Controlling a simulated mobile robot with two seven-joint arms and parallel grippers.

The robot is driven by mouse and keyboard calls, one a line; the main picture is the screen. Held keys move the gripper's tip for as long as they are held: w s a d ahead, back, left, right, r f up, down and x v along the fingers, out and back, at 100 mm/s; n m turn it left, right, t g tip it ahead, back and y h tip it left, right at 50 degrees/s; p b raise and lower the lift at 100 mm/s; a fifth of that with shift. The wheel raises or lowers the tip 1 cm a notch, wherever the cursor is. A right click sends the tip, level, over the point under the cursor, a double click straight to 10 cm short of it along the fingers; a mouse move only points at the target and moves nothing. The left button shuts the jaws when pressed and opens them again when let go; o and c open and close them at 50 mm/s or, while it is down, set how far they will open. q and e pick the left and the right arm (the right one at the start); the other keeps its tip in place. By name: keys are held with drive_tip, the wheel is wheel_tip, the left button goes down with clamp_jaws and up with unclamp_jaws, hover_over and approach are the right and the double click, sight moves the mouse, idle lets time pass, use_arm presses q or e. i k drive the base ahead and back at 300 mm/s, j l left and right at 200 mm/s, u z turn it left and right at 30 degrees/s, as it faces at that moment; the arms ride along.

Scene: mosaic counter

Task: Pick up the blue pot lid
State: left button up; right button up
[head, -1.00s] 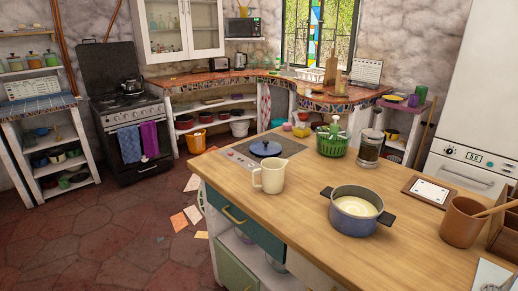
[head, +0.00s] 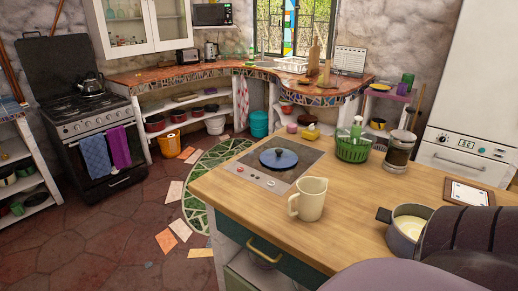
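The blue pot lid (head: 278,158) lies flat on the built-in cooktop (head: 247,172) at the far left end of the wooden island counter. It has a dark knob in its middle, and nothing covers it. A blue-grey pot (head: 404,238) with pale contents stands open at the lower right, partly hidden by my dark arm. Neither of my grippers shows in the head view.
A cream pitcher (head: 310,199) stands just in front of the cooktop, near the lid. A green basket (head: 352,147) and a glass jar (head: 398,152) stand to the right behind. The wooden counter (head: 365,190) is bare between pitcher and pot.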

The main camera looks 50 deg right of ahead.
sight(275, 158)
drive_tip(key=i, duration=2.6)
drive_tip(key=i+z, duration=0.25)
drive_tip(key=z, duration=0.2)
drive_tip(key=i+j+z, duration=0.15)
drive_tip(key=z, duration=0.3)
drive_tip(key=i+z, duration=0.1)
drive_tip(key=z, duration=3.55)
